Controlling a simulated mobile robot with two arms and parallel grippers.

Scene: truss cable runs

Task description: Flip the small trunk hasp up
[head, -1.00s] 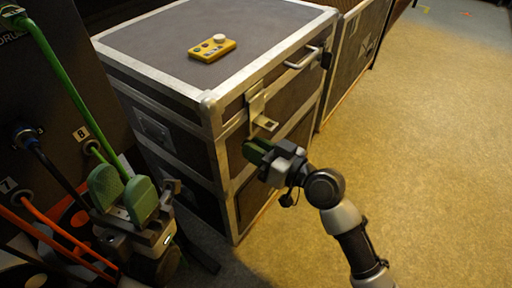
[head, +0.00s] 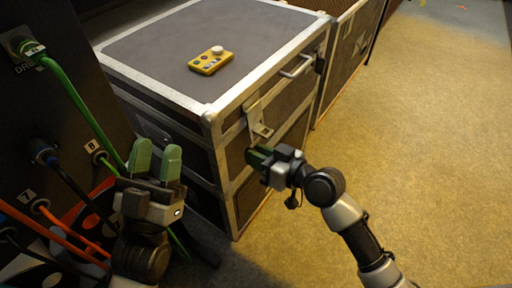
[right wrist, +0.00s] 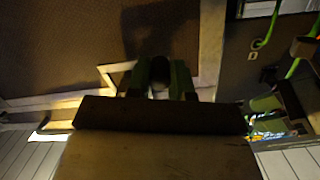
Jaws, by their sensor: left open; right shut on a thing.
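The trunk (head: 190,45) is dark with pale metal edges. Its small metal hasp (head: 256,112) is on the front face near the corner, with a slotted tab at its lower end. My right gripper (head: 257,157) is just below the hasp, a little apart from the tab in the picture. It is shut on a small dark thing (right wrist: 160,72), seen between the green fingers in the right wrist view; I cannot tell what it is. My left gripper (head: 155,160) is open and empty, left of the trunk, fingers pointing up.
A yellow remote (head: 211,61) lies on the trunk lid. A metal handle (head: 298,66) is further along the front. A dark panel (head: 60,95) with green, orange and blue cables stands at the left, close to my left gripper. The floor (head: 420,130) at the right is clear.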

